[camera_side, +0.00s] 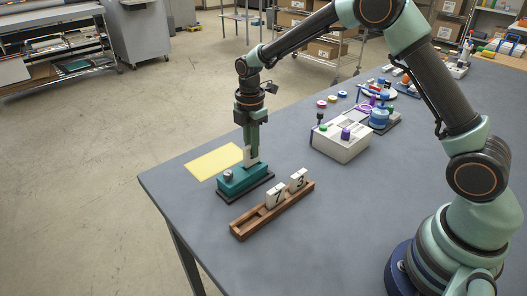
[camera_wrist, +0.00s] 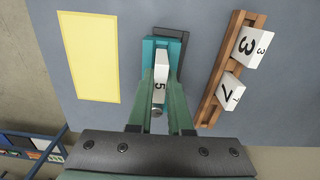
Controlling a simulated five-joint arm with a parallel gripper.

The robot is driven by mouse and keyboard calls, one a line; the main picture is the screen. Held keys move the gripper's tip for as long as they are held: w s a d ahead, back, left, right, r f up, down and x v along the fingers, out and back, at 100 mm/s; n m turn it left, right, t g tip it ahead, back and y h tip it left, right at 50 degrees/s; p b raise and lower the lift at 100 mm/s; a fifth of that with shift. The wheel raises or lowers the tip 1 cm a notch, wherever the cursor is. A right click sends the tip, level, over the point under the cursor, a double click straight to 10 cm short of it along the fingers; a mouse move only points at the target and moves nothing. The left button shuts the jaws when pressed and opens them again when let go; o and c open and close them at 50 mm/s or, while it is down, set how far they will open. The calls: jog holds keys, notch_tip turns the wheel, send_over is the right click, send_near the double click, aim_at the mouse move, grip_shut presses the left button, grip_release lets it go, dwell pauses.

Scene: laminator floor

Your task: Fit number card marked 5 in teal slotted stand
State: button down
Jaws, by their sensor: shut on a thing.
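The number card marked 5 (camera_wrist: 160,84) is a white block between the two green fingers of my gripper (camera_wrist: 160,97), in the wrist view. In the side view the card (camera_side: 253,160) stands at the far end of the teal slotted stand (camera_side: 245,178), and my gripper (camera_side: 252,152) is shut on it from above. The stand also shows in the wrist view (camera_wrist: 175,46), under and around the card. A grey knob (camera_side: 228,174) sits on the stand's near end. The fingers hide the card's lower edge, so I cannot tell how deep it sits in the slot.
A wooden rack (camera_side: 243,226) beside the stand holds white cards marked 7 (camera_side: 275,196) and 3 (camera_side: 298,179). A yellow sheet (camera_side: 213,162) lies flat behind the stand. A white box with knobs (camera_side: 341,142) stands farther right. The table's left edge is close to the stand.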

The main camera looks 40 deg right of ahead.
jog(key=shift+f, duration=0.9)
dwell(1.6)
jog(key=c, duration=0.8)
grip_release()
jog(key=shift+o, duration=0.2)
jog(key=o, duration=0.3)
jog(key=shift+r, duration=0.1)
jog(key=shift+r, duration=3.7)
